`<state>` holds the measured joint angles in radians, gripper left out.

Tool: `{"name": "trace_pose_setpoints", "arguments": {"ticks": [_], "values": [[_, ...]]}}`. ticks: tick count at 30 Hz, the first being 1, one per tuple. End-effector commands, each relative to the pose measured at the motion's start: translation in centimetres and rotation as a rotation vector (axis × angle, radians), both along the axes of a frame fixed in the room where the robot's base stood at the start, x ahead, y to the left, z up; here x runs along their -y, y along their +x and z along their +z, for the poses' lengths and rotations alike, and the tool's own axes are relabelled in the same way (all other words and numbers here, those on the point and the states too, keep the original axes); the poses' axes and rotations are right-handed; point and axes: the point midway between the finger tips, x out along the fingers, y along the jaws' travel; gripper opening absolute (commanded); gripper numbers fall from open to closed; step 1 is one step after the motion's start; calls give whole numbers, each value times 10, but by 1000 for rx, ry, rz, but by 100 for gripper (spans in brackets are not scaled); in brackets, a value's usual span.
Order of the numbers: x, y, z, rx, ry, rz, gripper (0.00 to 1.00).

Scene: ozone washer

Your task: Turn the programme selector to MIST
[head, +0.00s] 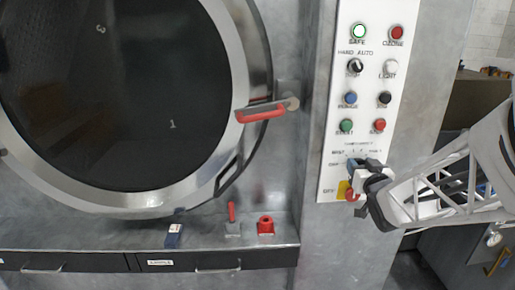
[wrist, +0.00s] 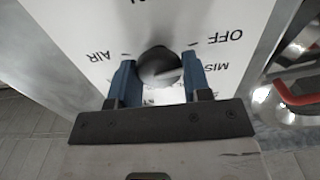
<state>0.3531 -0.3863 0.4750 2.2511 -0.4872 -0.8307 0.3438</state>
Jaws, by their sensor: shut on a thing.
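The programme selector is a round dark knob (wrist: 160,68) on the white panel in the wrist view. My gripper (wrist: 158,62) has one blue finger on each side of the knob and is shut on it. Printed around it are AIR at left, OFF at upper right and MIST at lower right, partly behind a finger. A pale line on the knob points right, roughly between OFF and MIST; its exact setting is hard to tell. In the head view my gripper (head: 366,168) is at the lower part of the control panel (head: 330,125) and hides the knob.
Several buttons and a switch sit above on the panel, including the lit SAFE lamp (head: 359,32) and red OZONE lamp (head: 397,33). A red door handle (head: 262,112) and large round door (head: 110,90) are at left.

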Motion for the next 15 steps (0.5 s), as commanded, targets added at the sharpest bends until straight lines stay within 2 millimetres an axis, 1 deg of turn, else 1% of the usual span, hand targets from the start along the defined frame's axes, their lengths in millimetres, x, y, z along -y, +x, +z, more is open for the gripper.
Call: {"name": "trace_pose_setpoints", "arguments": {"ticks": [8, 15], "values": [[0, 0, 0, 0, 42, 0, 21], [1, 0, 0, 0, 161, 0, 21]]}}
